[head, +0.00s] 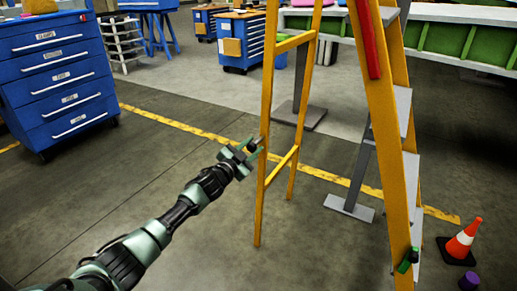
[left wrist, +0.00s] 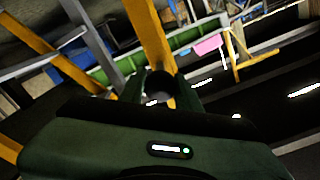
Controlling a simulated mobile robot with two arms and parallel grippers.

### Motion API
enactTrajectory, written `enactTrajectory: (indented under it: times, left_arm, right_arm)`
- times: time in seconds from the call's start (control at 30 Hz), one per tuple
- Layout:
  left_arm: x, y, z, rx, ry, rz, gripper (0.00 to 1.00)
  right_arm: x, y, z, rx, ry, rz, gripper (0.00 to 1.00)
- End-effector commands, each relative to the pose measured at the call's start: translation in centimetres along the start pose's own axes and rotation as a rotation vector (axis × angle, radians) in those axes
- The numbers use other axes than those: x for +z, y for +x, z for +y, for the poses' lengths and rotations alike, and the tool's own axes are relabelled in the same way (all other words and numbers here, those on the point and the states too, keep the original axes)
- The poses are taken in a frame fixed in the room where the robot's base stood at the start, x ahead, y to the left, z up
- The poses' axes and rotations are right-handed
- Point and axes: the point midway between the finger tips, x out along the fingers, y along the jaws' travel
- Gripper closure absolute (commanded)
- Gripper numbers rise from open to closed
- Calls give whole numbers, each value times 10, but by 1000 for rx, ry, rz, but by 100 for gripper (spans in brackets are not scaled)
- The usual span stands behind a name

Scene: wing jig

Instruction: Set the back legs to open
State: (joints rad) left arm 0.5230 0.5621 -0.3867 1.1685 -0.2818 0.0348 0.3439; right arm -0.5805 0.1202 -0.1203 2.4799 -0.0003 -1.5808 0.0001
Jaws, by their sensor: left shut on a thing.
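A yellow stepladder stands in the middle right of the head view, its top out of frame. Its back legs (head: 268,95) are two yellow rails joined by crossbars, standing apart from the front rail (head: 388,130) at the floor. The front side has grey steps (head: 411,175). My left gripper (head: 256,147) is shut on the nearer back leg, below its mid-height. In the left wrist view the yellow leg (left wrist: 150,35) runs down between the fingers (left wrist: 162,90). My right gripper is not in view.
An orange cone (head: 464,240) and a purple cylinder (head: 469,281) stand right of the ladder. A small green and black item (head: 408,261) shows at the front rail's foot. A blue drawer cabinet (head: 60,75) stands at left. The floor left of the ladder is clear.

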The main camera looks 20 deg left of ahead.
Motion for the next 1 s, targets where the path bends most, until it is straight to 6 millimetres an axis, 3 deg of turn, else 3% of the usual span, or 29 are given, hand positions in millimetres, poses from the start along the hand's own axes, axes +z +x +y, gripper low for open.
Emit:
enactTrajectory:
  times: [0.03,0.13,0.17,0.2,0.23,1.0]
  left_arm:
    - [4,0,-14,-21,8,-14,100]
    - [4,0,-15,-23,8,-16,100]
    - [4,0,-15,-23,8,-16,62]
    - [4,0,-16,-23,9,-16,51]
    - [4,0,-15,-23,8,-16,46]
    - [1,0,-8,-13,3,-6,46]
  right_arm:
    - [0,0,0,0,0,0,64]
    - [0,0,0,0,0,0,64]
    - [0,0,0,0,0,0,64]
    - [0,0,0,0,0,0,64]
    - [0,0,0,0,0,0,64]
    - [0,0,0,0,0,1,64]
